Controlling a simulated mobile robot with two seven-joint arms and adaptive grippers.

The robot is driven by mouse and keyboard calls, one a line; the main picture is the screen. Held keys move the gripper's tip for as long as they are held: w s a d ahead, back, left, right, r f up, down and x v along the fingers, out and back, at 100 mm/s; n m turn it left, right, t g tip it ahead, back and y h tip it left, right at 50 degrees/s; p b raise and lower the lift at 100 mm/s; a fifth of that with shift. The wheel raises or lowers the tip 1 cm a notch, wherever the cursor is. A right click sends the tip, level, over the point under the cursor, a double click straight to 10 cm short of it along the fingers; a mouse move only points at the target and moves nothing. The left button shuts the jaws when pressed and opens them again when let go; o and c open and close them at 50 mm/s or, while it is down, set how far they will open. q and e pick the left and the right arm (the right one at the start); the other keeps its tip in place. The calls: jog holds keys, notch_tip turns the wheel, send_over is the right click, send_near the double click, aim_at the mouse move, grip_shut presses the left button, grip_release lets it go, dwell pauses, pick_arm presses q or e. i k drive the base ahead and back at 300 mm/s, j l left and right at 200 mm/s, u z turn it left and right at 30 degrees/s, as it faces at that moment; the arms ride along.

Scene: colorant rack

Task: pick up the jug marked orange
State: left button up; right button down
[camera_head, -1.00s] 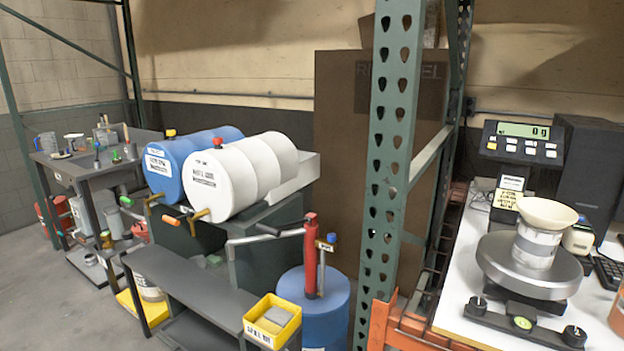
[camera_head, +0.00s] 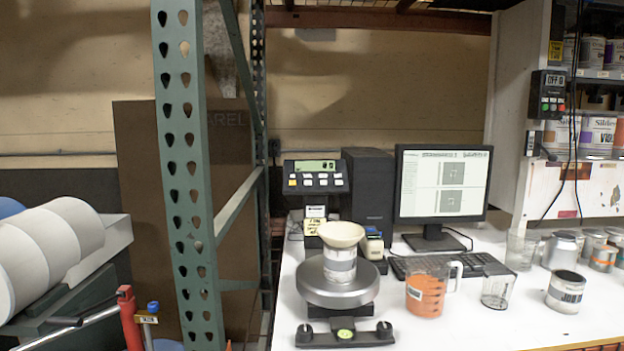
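A clear jug with orange contents (camera_head: 426,292) stands upright on the white bench (camera_head: 460,325), right of the scale. It has a small white label on its left side, too small to read, and its handle points right. Neither of my grippers is in view, and nothing is seen touching the jug.
A scale (camera_head: 338,284) holding a can with a cream funnel (camera_head: 341,234) stands left of the jug. A keyboard (camera_head: 445,264) and monitor (camera_head: 442,188) are behind. A green rack post (camera_head: 187,170) rises at left.

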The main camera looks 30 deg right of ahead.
aim_at(427, 273)
jog(key=z, duration=1.75)
